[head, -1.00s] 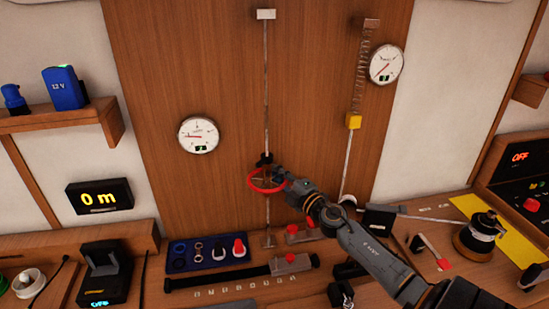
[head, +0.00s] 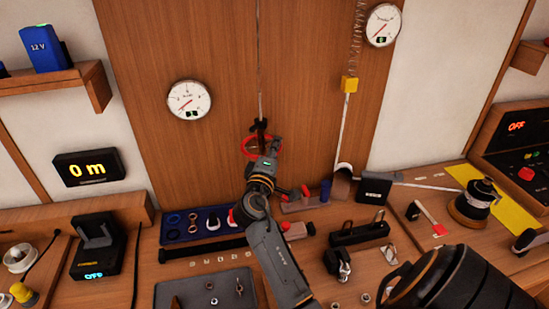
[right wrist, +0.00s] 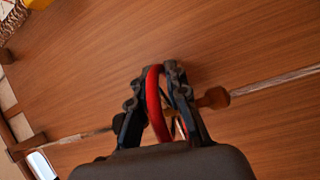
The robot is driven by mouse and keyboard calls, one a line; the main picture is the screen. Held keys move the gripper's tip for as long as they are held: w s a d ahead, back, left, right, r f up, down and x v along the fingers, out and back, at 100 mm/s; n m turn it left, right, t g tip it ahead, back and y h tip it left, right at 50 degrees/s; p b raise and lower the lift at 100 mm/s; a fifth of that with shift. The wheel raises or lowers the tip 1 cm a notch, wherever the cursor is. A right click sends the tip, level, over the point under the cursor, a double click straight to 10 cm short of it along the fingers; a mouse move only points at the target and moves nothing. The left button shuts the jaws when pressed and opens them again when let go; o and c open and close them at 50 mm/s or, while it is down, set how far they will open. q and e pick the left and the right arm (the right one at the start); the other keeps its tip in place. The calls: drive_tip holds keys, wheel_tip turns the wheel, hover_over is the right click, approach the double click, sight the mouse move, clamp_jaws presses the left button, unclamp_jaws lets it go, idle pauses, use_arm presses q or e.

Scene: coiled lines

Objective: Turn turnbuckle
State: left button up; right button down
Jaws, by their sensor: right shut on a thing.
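The turnbuckle (head: 261,128) is a dark fitting with a red ring handle (head: 246,143), in line with a thin vertical line on the wooden panel. My right gripper (head: 267,149) is at the right part of the ring. In the right wrist view, my right gripper's dark fingers (right wrist: 155,76) are shut around the red ring (right wrist: 154,110), with the line's brown end knob (right wrist: 215,97) just beyond. The gripper partly hides the turnbuckle body. My left gripper is not in view.
A round dial gauge (head: 189,100) hangs left of the line, another (head: 383,25) at upper right, near a spring with a yellow block (head: 349,84).

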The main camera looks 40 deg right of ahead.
drive_tip(key=m+g+b, duration=0.1)
drive_tip(key=m+g+h+b, duration=0.1)
drive_tip(key=b, duration=0.1)
drive_tip(key=g+h+b, duration=0.1)
drive_tip(key=g, duration=0.1)
drive_tip(key=shift+s+a+r+m, duration=0.1)
drive_tip(key=shift+s+a+m, duration=0.1)
drive_tip(key=shift+a+m, duration=0.15)
drive_tip(key=shift+s+a+r+m+g+h+b, duration=0.1)
drive_tip(key=shift+r+m+g+h+b, duration=0.3)
drive_tip(key=shift+g+b, duration=0.4)
drive_tip(key=c, duration=1.4)
unclamp_jaws()
drive_tip(key=shift+f, duration=0.1)
drive_tip(key=shift+f, duration=0.1)
